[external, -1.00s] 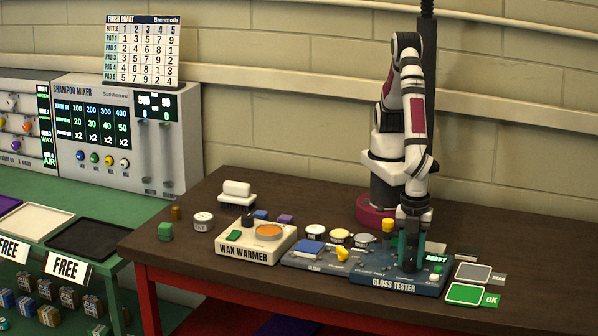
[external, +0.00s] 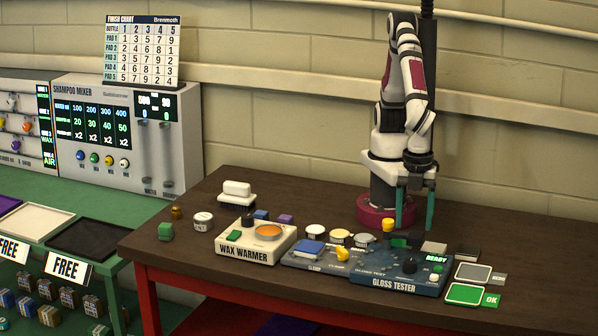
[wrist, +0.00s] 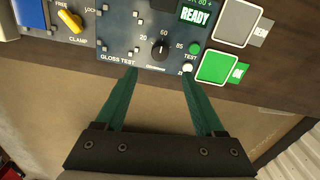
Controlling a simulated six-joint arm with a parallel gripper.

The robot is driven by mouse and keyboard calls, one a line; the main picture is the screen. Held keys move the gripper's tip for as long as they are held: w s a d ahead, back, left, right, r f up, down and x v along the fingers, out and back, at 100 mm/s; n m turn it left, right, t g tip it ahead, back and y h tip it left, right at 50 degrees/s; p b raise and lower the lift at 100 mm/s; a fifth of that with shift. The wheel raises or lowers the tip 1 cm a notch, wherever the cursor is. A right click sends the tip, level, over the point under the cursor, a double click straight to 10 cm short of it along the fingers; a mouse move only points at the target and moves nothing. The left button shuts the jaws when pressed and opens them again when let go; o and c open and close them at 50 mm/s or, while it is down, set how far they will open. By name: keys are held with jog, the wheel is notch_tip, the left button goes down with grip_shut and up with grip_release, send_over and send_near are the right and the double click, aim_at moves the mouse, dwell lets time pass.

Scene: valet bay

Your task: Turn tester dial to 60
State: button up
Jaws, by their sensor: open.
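The gloss tester (external: 385,283) is a dark blue box at the front of the brown table. Its black dial (external: 410,265) stands on the top and also shows in the wrist view (wrist: 159,48). My gripper (external: 415,226) is open and empty, raised behind the tester. Its green fingers are apart from the dial.
The clamp unit with a yellow knob (external: 342,254) adjoins the tester on the left, then the wax warmer (external: 228,247). A yellow-topped post (external: 387,226) stands behind the tester. A green OK pad (external: 464,294) and a grey pad (external: 473,272) lie to the right.

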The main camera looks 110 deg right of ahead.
notch_tip(320, 180, up, 6)
jog(key=shift+f, duration=0.15)
